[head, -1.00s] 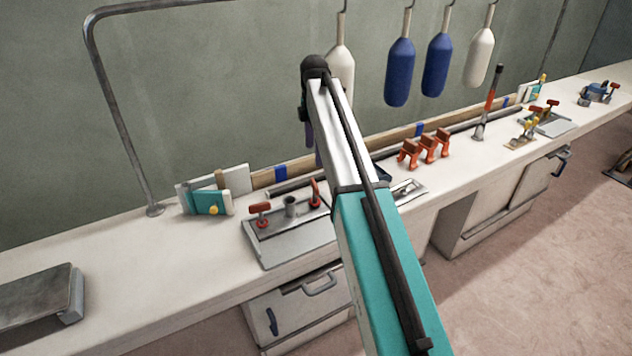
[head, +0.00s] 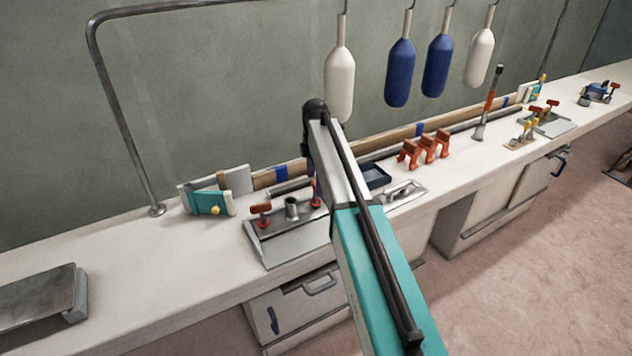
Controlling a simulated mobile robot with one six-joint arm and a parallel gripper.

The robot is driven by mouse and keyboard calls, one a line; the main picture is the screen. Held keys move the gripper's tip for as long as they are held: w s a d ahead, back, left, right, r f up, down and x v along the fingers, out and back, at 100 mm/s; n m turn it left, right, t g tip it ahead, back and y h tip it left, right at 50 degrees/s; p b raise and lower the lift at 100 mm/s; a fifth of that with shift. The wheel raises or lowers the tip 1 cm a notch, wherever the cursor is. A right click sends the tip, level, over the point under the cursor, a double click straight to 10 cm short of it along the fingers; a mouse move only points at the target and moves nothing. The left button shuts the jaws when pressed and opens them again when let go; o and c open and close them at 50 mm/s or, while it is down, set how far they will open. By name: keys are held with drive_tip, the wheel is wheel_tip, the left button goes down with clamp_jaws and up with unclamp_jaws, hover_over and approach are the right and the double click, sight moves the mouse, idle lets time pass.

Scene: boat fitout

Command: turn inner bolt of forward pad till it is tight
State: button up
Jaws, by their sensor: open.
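A steel pad (head: 290,246) sits on the near part of the bench, left of my arm. It carries a red-handled bolt on its left (head: 261,211), a grey stub (head: 292,208) in the middle and a second red-handled bolt (head: 316,201) on its right, close beside my arm in the picture. A smaller, similar pad (head: 556,126) with red handles lies far along the bench at right. I cannot tell which pad is the forward one or how tight any bolt is. My gripper is hidden behind my own arm.
A blue tray (head: 376,178) and a metal plate (head: 404,194) lie right of my arm. Orange clamps (head: 424,148) stand beyond. White and blue fenders (head: 401,72) hang above. A teal and white box (head: 210,203) stands at left.

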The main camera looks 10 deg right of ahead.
drive_tip(key=shift+f, duration=0.85)
drive_tip(key=shift+c, duration=0.4)
drive_tip(key=c, duration=1)
drive_tip(key=shift+o, duration=0.2)
